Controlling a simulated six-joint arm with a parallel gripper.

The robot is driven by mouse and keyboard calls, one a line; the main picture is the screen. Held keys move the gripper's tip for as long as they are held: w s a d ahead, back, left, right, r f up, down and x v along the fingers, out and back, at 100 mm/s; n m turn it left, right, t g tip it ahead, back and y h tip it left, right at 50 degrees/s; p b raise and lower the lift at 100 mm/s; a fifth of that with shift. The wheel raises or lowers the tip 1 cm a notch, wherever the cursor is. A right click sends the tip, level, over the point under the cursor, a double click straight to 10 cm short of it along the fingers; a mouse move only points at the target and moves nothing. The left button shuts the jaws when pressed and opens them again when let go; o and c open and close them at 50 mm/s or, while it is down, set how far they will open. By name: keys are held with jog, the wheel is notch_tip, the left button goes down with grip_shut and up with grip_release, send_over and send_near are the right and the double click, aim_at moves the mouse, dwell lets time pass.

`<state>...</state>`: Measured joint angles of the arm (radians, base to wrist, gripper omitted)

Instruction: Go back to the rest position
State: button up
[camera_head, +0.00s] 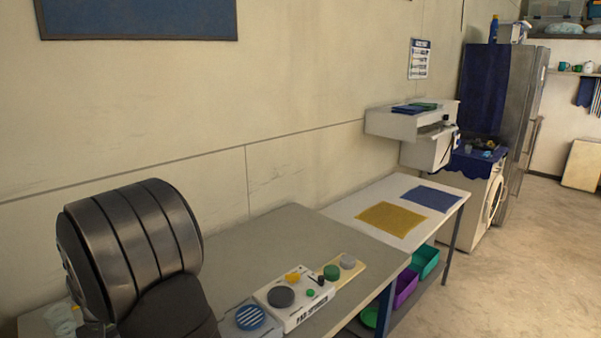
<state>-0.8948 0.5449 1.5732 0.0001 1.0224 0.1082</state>
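My gripper is not in view. A large dark, ribbed, rounded arm part of mine fills the lower left and hides what is behind it. No rest position is marked anywhere that I can see.
A grey table (232,259) holds a white control panel (303,317) with coloured knobs. A white table (353,206) beside it has a yellow cloth (391,219) and a blue cloth (431,199). A white wall unit (392,124) hangs above. Floor (535,270) is clear at right.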

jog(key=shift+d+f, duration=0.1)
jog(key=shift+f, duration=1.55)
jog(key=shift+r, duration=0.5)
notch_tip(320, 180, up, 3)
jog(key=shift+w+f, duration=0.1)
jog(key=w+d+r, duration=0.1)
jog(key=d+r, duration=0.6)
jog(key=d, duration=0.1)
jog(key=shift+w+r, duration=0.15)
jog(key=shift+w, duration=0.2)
